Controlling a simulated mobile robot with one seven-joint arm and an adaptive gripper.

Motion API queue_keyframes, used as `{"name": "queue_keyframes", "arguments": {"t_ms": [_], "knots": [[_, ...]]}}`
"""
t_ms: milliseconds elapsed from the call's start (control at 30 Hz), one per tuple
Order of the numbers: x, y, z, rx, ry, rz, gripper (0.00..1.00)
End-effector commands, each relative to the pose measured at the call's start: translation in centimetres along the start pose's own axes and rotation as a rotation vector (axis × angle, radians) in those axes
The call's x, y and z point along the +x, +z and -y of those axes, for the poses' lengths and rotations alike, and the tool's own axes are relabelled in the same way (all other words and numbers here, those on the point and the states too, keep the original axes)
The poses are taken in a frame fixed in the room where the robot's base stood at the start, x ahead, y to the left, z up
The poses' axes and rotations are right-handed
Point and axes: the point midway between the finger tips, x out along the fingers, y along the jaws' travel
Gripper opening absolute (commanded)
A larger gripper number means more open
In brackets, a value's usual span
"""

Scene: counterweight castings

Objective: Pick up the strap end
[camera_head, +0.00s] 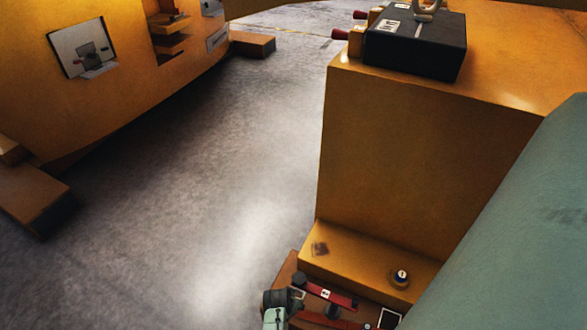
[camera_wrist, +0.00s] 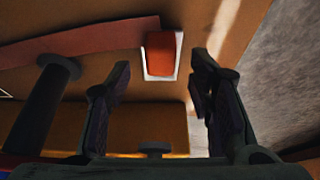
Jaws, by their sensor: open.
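In the wrist view a dull red strap (camera_wrist: 85,40) runs in from the left. Its brighter orange-red end (camera_wrist: 161,54) lies over a white-edged patch on an orange surface. My gripper (camera_wrist: 160,64) is open, and the strap end shows between its fingertips, apart from both. Nothing is held. In the head view my gripper (camera_head: 284,299) is small and dark at the bottom edge, beside red strap-like pieces (camera_head: 328,291). I cannot tell there which piece is the strap end.
A dark post (camera_wrist: 42,105) stands left of my gripper in the wrist view. In the head view a large orange casting (camera_head: 405,160) carries a black box (camera_head: 415,42). A small round fitting (camera_head: 400,278) sits on its lower ledge. Open grey floor (camera_head: 215,190) lies left.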

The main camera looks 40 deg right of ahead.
Motion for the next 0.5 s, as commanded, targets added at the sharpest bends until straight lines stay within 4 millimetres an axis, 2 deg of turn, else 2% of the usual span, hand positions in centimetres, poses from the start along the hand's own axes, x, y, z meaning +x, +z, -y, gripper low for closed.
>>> {"name": "queue_keyframes", "arguments": {"t_ms": [133, 400, 500], "knots": [[1.7, -0.1, 0.0, 0.001, 0.0, -0.001, 0.48], [2.0, 0.0, 0.0, -0.001, -0.001, -0.001, 0.48], [2.0, 0.0, 0.0, -0.001, -0.001, -0.001, 0.43]]}}
